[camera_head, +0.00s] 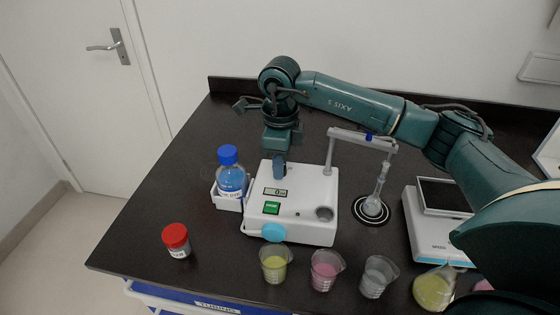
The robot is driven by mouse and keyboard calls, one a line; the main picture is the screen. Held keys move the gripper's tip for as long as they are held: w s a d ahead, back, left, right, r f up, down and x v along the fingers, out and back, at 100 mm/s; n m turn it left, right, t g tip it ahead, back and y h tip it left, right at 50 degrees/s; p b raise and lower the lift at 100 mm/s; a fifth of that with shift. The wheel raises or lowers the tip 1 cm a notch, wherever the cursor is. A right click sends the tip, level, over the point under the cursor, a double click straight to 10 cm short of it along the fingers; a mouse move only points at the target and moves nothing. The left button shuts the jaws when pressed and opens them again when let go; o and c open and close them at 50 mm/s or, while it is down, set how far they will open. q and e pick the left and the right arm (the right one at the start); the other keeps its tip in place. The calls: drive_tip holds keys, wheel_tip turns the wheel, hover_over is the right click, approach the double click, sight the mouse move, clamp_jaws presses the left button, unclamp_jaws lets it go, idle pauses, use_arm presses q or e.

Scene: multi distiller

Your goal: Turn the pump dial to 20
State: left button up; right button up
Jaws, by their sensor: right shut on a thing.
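The pump is a white box (315,194) in the middle of the dark table, with a small display (275,191) and a green button (271,208) on its top. The display's figures are too small to read surely. My right gripper (279,176) points straight down at the back left of the pump's top, behind the display. It is shut on what seems to be the pump dial, which the fingers hide. I cannot tell the dial's setting. My left gripper is not in view.
A blue-capped bottle (231,178) stands beside the pump's left side. A red-capped jar (176,240) is at front left. Beakers with yellow (275,263), pink (325,270) and clear (377,276) contents line the front.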

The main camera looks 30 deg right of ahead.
drive_tip(key=o, duration=1)
wheel_tip(320, 180, up, 13)
drive_tip(key=shift+r+b, duration=0.15)
drive_tip(key=shift+b, duration=0.25)
